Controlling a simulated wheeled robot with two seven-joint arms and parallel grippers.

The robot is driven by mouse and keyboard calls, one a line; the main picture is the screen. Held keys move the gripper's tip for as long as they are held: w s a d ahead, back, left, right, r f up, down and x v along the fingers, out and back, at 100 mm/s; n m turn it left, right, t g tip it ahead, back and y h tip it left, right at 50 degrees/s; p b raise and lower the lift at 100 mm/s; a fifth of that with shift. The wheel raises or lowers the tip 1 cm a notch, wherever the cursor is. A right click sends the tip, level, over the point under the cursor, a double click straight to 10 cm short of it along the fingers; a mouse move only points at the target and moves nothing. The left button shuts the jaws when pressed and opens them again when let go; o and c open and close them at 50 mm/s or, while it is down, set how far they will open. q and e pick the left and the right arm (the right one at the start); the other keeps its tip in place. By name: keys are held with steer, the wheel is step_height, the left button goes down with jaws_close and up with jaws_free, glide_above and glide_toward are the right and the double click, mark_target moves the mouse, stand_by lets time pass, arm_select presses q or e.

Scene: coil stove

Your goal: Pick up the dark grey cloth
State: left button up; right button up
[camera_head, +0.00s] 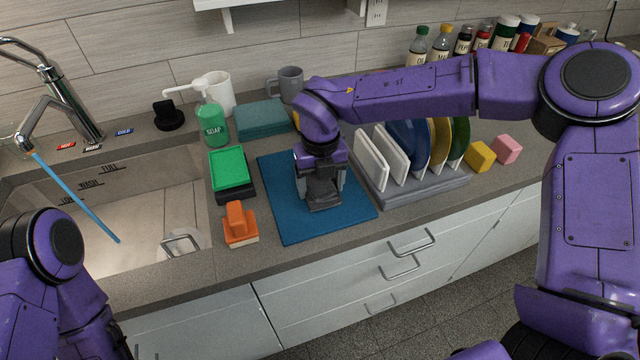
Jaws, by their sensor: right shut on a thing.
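My right gripper (321,188) points down over the blue mat (283,222) on the counter. It is shut on the dark grey cloth (324,201), a small crumpled piece showing between and below the fingers. The gripper hides part of the cloth, and I cannot tell whether the cloth still touches the mat. My left arm is at the lower left, in front of the sink; its gripper is not in view.
A plate rack (415,187) with several plates stands right of the mat. The sink (150,205) is at the left.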

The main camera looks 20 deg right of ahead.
step_height(320, 180, up, 3)
steer(key=shift+f, duration=0.2)
steer(key=s+a+r+b, duration=0.4)
steer(key=s+r, duration=0.6)
steer(key=s, duration=0.3)
steer(key=shift+s+a+b, duration=0.2)
steer(key=shift+b, duration=0.15)
